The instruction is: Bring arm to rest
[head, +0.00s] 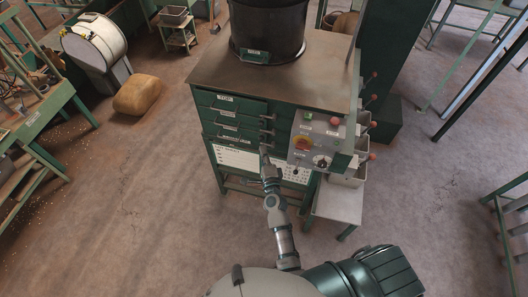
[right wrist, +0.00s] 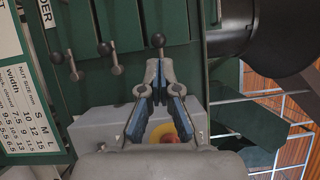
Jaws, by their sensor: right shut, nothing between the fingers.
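My right gripper (head: 266,158) is shut and empty. It is in front of the green hopper machine (head: 280,65), just below the column of small levers beside its labelled drawers (head: 228,105). In the right wrist view my right gripper (right wrist: 158,68) has its fingertips together, close to a black-knobbed lever (right wrist: 158,41). I cannot tell whether they touch it. A control panel (head: 318,143) with a red button on yellow is right of the gripper. My left gripper is not in view.
A black drum (head: 268,28) stands on the machine. Grey bins (head: 347,176) and red-knobbed levers line its right side. A sack (head: 138,95) lies on the floor at left, near a green bench (head: 32,120). The floor at right (head: 430,190) is largely clear.

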